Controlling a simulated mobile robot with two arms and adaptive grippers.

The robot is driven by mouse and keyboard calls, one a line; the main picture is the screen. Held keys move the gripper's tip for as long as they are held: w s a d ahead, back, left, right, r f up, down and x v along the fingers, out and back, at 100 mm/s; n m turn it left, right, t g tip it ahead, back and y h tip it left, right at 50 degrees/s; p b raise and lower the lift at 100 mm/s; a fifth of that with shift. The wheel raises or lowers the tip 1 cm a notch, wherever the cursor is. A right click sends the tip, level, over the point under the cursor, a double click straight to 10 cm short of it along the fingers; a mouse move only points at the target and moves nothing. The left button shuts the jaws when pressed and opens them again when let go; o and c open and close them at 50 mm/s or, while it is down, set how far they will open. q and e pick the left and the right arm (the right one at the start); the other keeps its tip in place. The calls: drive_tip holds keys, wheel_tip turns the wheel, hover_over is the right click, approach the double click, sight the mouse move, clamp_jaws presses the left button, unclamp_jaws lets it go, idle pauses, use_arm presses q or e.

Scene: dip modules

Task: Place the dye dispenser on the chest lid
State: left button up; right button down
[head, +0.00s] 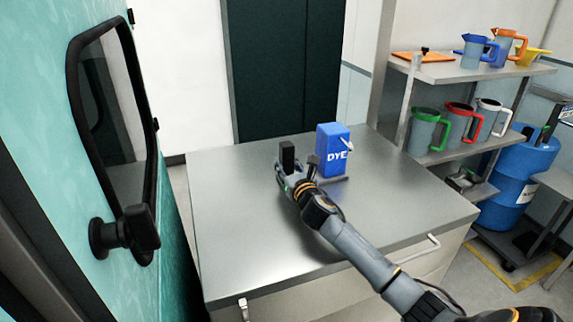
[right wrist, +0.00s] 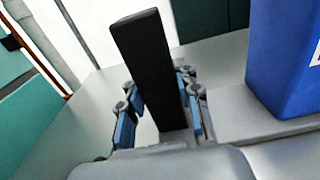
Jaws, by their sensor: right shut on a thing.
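The dye dispenser (head: 333,152) is a blue box marked DYE. It appears upright over the right-back part of the chest lid (head: 240,230), a flat grey metal top. I cannot tell whether its base touches the lid. A grey base plate runs from the box to a black upright handle (head: 287,157). My right gripper (head: 300,178) is shut on this handle, left of the box. In the right wrist view, the black handle (right wrist: 150,75) stands between the fingers and part of the blue box (right wrist: 283,60) shows at the right. My left gripper is out of view.
A teal panel (head: 40,150) with a black-framed window and black latch stands at the left. A shelf rack (head: 470,72) with several jugs stands at the right, beside a blue drum (head: 520,170). The lid's left and front areas are clear.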

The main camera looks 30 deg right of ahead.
drive_tip(key=c, duration=1)
unclamp_jaws()
drive_tip(key=shift+o, duration=0.2)
drive_tip(key=shift+s, duration=0.1)
drive_tip(key=b+v, duration=0.1)
drive_tip(key=v, duration=1.1)
drive_tip(key=shift+r, duration=0.1)
